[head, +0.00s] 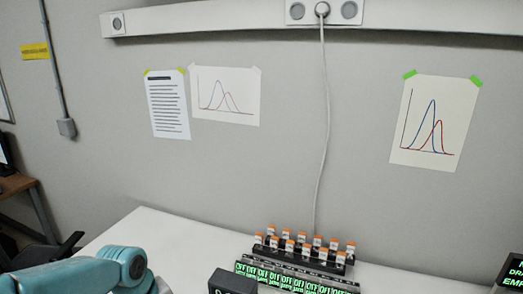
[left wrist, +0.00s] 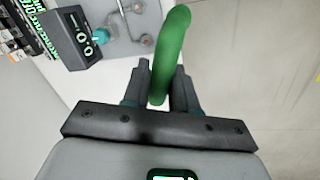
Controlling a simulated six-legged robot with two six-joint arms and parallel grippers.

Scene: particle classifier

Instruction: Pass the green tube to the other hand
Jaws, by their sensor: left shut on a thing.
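The green tube (left wrist: 174,45) is in the left wrist view, a curved green piece reaching from between the jaws up to the top of the picture. My left gripper (left wrist: 158,80) is shut on it, with a dark finger on each side of its lower part. In the left wrist view the tube is above the white table's edge. The head view shows a teal arm (head: 75,273) of mine at the lower left, but no gripper and no green tube. My right gripper is in neither view.
A rack of orange-capped vials (head: 303,248) stands on the white table (head: 165,235) behind a row of green-lit displays (head: 290,277). A dark box (head: 232,284) is in front; a dark device with knobs (left wrist: 73,38) shows in the left wrist view. A black screen (head: 513,272) is at far right.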

